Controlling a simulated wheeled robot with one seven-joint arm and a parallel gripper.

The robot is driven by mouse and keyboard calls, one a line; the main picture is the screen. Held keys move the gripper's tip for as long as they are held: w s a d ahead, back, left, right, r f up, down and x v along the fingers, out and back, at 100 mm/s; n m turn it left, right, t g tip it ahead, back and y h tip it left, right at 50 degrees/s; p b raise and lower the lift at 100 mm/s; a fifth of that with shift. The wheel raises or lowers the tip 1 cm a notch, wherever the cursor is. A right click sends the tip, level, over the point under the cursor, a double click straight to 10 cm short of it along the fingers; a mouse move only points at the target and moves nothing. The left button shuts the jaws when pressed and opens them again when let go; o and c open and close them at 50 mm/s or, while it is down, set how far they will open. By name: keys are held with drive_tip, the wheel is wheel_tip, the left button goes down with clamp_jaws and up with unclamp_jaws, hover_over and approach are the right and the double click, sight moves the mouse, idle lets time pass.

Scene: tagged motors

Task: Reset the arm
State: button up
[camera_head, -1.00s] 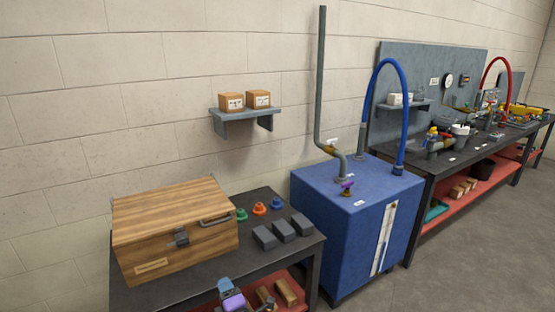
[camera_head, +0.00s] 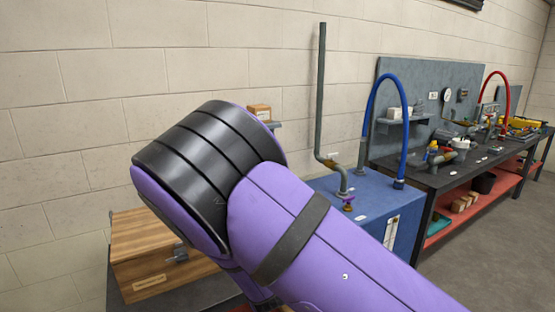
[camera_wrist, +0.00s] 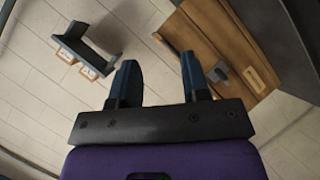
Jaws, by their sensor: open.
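My gripper (camera_wrist: 160,82) shows in the wrist view with its two dark fingers apart and nothing between them. Past the fingertips are the wall and, to the right, the wooden box (camera_wrist: 212,30) with its grey latch. In the head view my purple arm, with a black ribbed joint, fills the middle and lower right. It hides the gripper there, as well as much of the table. The wooden box (camera_head: 140,245) stands on the table at the lower left, partly behind my arm, with its lid down.
A wall shelf (camera_wrist: 90,45) with small cartons (camera_wrist: 78,61) is left of the fingers in the wrist view. The blue cabinet (camera_head: 405,235) with its pipe (camera_head: 320,95) and blue hose (camera_head: 405,110) stands right of my arm. A long workbench (camera_head: 440,185) lies farther right, beside open floor.

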drive_tip(key=s+d+r+m+g, duration=0.3)
drive_tip(key=d+r+m, duration=0.2)
drive_tip(key=d+r, duration=0.7)
drive_tip(key=s+d+r+m+g, duration=0.35)
drive_tip(key=d+r, duration=0.55)
drive_tip(key=r, duration=0.5)
drive_tip(key=s+d+r+m, duration=0.1)
drive_tip(key=s+d+r, duration=0.2)
drive_tip(key=s, duration=0.5)
drive_tip(key=s+d+r+m+h, duration=0.1)
drive_tip(key=s+d+r+m, duration=0.1)
drive_tip(key=s+d, duration=0.4)
drive_tip(key=s+d+r+m+g+h, duration=0.1)
drive_tip(key=s+d+r, duration=0.4)
drive_tip(key=s, duration=0.6)
drive_tip(key=shift+d+m, duration=0.2)
drive_tip(key=shift+m, duration=0.45)
drive_tip(key=shift+r, duration=0.1)
drive_tip(key=shift+c, duration=0.4)
